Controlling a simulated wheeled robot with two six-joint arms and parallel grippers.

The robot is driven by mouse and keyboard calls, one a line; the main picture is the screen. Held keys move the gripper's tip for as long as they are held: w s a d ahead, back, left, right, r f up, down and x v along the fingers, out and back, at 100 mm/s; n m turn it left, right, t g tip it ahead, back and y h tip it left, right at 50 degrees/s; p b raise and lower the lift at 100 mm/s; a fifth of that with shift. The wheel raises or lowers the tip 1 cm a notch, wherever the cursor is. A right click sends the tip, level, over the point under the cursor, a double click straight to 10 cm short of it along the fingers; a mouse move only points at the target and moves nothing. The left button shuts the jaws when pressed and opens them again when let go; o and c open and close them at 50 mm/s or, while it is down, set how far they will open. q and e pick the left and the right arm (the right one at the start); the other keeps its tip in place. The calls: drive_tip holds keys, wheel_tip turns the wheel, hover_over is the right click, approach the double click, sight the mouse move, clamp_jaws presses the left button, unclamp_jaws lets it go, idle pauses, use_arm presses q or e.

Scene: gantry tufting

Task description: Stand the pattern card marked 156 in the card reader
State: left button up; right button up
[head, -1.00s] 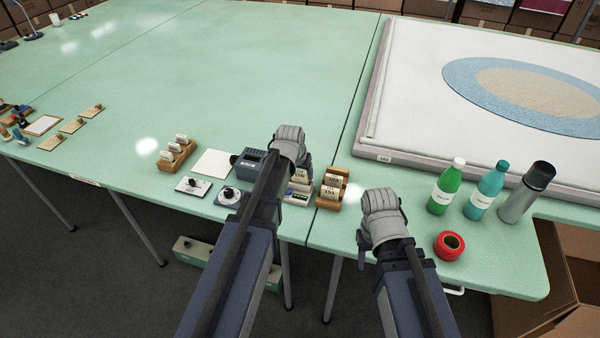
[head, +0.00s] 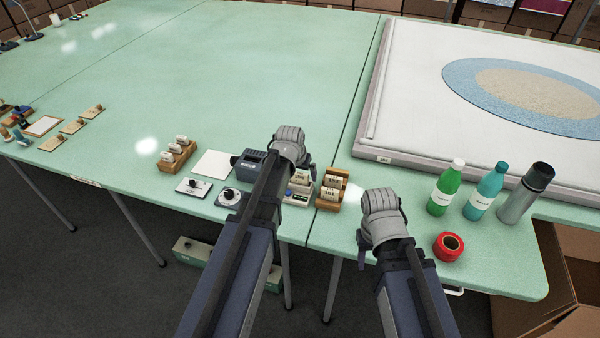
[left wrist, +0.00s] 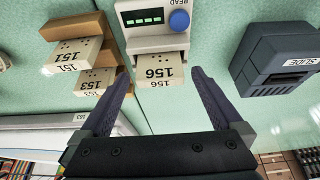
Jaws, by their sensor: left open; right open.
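The pattern card marked 156 (left wrist: 160,72) stands in the slot of the pale card reader (left wrist: 150,42). In the left wrist view the reader shows a lit green display and a blue knob marked READ. In the head view the card (head: 301,176) and reader (head: 298,200) are partly hidden behind my left arm. My left gripper (head: 289,143) is open; in the left wrist view its fingers (left wrist: 159,88) are on either side of the card, apart from it. My right gripper (head: 380,202) is open and empty near the front edge, right of the wooden rack.
A wooden rack (head: 328,204) with cards 151 and 153 stands close beside the reader. A dark SLIDE device (head: 250,161) is on its other side. Bottles (head: 440,190) and a red tape roll (head: 449,246) stand at right. The table behind is clear.

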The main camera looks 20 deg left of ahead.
use_arm(q)
drive_tip(key=p+v, duration=0.6)
drive_tip(key=v, duration=0.1)
drive_tip(key=shift+s, duration=0.1)
idle(0.5)
drive_tip(key=s+d+m+g, duration=0.1)
drive_tip(key=s+d+g, duration=0.1)
drive_tip(key=s+d, duration=0.4)
drive_tip(key=s+d+f+m+g+y, duration=0.1)
drive_tip(key=s+d, duration=0.6)
drive_tip(key=s, duration=0.8)
drive_tip(key=shift+d+f+m+g+y, duration=0.2)
drive_tip(key=shift+m+g+y, duration=0.1)
drive_tip(key=shift+m+g, duration=0.5)
